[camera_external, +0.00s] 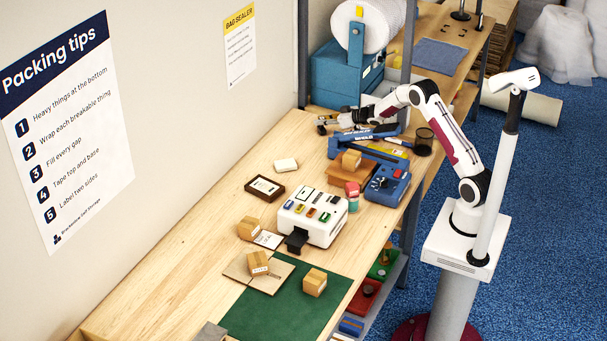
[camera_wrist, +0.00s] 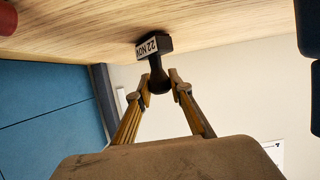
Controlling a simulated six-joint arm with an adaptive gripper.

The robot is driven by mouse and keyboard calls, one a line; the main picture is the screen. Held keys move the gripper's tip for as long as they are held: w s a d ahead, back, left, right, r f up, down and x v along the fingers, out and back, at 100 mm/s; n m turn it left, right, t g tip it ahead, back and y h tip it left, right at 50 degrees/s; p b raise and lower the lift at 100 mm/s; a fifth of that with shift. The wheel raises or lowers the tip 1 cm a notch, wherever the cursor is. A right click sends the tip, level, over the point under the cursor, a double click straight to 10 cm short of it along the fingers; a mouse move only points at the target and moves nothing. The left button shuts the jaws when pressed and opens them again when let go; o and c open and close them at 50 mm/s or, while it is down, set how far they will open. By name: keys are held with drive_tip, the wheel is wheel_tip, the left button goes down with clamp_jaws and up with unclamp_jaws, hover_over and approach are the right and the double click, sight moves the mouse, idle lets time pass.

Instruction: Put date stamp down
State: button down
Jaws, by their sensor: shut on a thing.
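The date stamp (camera_wrist: 154,60) shows in the wrist view, with a dark block, a white label reading "22 NOV" and a dark handle. My gripper (camera_wrist: 160,84) is shut on its handle, one fingertip on each side. The stamp's block is close to the wooden bench top (camera_wrist: 230,18); I cannot tell whether it touches. In the external view my gripper (camera_external: 325,124) is low over the far end of the bench, near the wall; the stamp is too small there to make out clearly.
A teal machine with a white roll (camera_external: 370,28) stands behind my gripper. A white block (camera_external: 286,165) lies in front. Bare bench is to the left.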

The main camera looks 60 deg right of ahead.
drive_tip(key=shift+f, duration=0.1)
drive_tip(key=c, duration=1.8)
unclamp_jaws()
drive_tip(key=shift+s+r, duration=0.1)
drive_tip(key=shift+r, duration=0.1)
drive_tip(key=shift+s+r, duration=0.2)
drive_tip(key=shift+s, duration=0.2)
drive_tip(key=shift+v, duration=5.45)
